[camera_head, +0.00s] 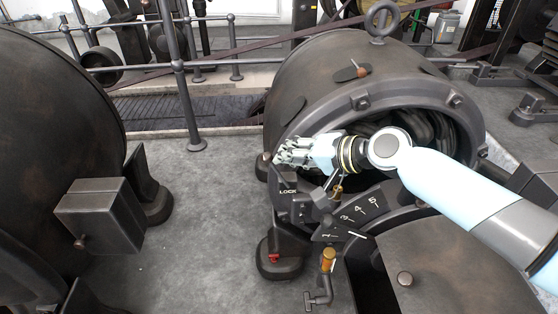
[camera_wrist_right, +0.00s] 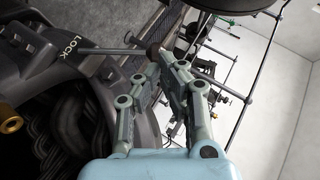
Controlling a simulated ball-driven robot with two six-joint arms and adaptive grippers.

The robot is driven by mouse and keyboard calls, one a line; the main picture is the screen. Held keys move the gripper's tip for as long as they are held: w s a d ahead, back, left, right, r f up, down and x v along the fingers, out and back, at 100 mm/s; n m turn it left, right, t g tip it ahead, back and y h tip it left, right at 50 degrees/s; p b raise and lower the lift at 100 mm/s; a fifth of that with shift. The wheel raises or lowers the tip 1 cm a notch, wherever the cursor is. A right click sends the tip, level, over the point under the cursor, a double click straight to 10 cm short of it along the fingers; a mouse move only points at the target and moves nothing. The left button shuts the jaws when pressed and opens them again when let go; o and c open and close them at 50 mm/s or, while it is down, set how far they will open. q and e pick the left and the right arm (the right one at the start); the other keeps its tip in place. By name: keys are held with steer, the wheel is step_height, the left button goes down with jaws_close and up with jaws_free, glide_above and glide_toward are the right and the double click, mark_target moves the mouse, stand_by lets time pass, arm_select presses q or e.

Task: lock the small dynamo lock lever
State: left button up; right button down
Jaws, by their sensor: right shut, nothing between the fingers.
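The small dynamo (camera_head: 340,80) is a dark, open-ended drum right of centre, with a white LOCK label (camera_head: 288,191) on its front plate. The label also shows in the right wrist view (camera_wrist_right: 71,47). A thin grey lever (camera_wrist_right: 112,51) runs from beside the label to a brown knob (camera_wrist_right: 153,48) near my fingertips. My right gripper (camera_head: 285,153) is at the left of the dynamo's opening, above the label. Its fingers are shut and empty in the right wrist view (camera_wrist_right: 166,58). Whether they touch the knob I cannot tell. My left gripper is not in view.
A brass-handled lever (camera_head: 337,191) stands beside a numbered scale plate (camera_head: 362,208). A brass-topped tap (camera_head: 327,260) stands below it. A large drum (camera_head: 60,130) with a grey box (camera_head: 100,210) is at left. The floor between the drums is clear. Railings (camera_head: 185,100) stand behind.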

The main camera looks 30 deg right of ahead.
mark_target(270, 160)
steer(key=shift+x, duration=1.25)
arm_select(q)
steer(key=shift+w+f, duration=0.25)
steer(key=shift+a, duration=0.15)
arm_select(e)
steer(key=shift+w+a+f, duration=0.15)
steer(key=shift+w+a, duration=0.1)
steer(key=shift+a, duration=0.25)
steer(key=shift+w+a+f, duration=0.15)
steer(key=shift+w+a, duration=0.05)
steer(key=shift+a, duration=0.3)
steer(key=shift+f, duration=0.1)
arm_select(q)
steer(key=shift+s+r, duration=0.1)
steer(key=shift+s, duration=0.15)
